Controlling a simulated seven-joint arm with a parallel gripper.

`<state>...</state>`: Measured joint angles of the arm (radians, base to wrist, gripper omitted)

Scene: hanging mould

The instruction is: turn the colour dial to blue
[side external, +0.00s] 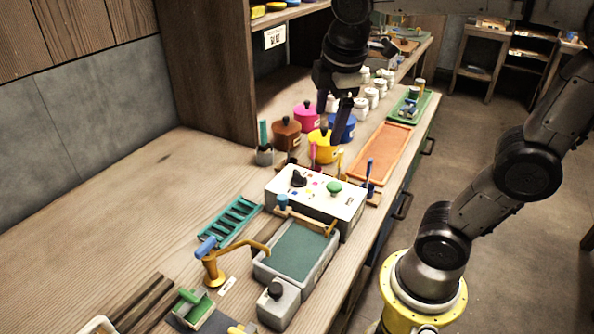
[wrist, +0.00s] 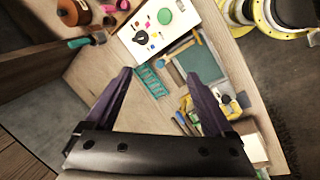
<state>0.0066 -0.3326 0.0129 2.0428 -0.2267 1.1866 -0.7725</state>
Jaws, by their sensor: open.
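The white control box (side external: 320,202) stands on the bench, with a black knob dial (side external: 299,178) at its left rear and small coloured dots beside it. A green round knob (side external: 334,188) sits to the right on the same top. In the wrist view the box (wrist: 180,22) is at top centre, with the black dial (wrist: 141,37) and green knob (wrist: 164,16). Which colour the dial points at is too small to tell. My gripper (side external: 332,115) is open and empty, above the pots behind the box; its fingers (wrist: 157,75) are apart in the wrist view, not touching the dial.
Yellow (side external: 323,148), brown (side external: 286,134), pink (side external: 307,117) and blue (side external: 343,128) lidded pots stand behind the box. A grey tray (side external: 262,262), teal rack (side external: 230,220) and brass tap (side external: 213,268) stand in front. The bench at left is clear.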

